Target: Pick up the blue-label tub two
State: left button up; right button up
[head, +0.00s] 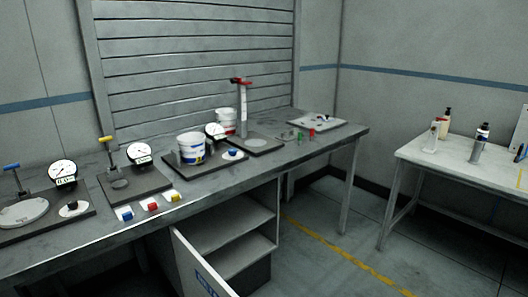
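A white tub (190,148) with a blue label and some yellow on it stands upright on a dark base plate, near the middle of the long grey bench. A second white tub (225,119) with a red band stands behind it to the right, partly hidden by a dial gauge. I cannot read any number on either tub. Neither of my grippers shows in the head view.
The long bench (80,228) carries dial gauges (62,174), lever stands with yellow and red handles, and small coloured blocks (150,206) along its front edge. A cabinet door (205,272) hangs open below. A white table (455,160) with bottles stands right; floor between is clear.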

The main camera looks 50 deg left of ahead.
aim_at(192, 144)
jog(key=i+l, duration=0.3)
jog(key=i, duration=0.25)
jog(key=i+l+u, duration=0.1)
jog(key=i+l, duration=0.25)
jog(key=i, duration=0.2)
jog(key=i+j+u, duration=0.2)
jog(key=u, duration=0.25)
jog(key=i+u, duration=0.75)
jog(key=u, duration=0.2)
jog(key=i+l+u, duration=0.25)
jog(key=u, duration=0.2)
jog(key=i, duration=0.05)
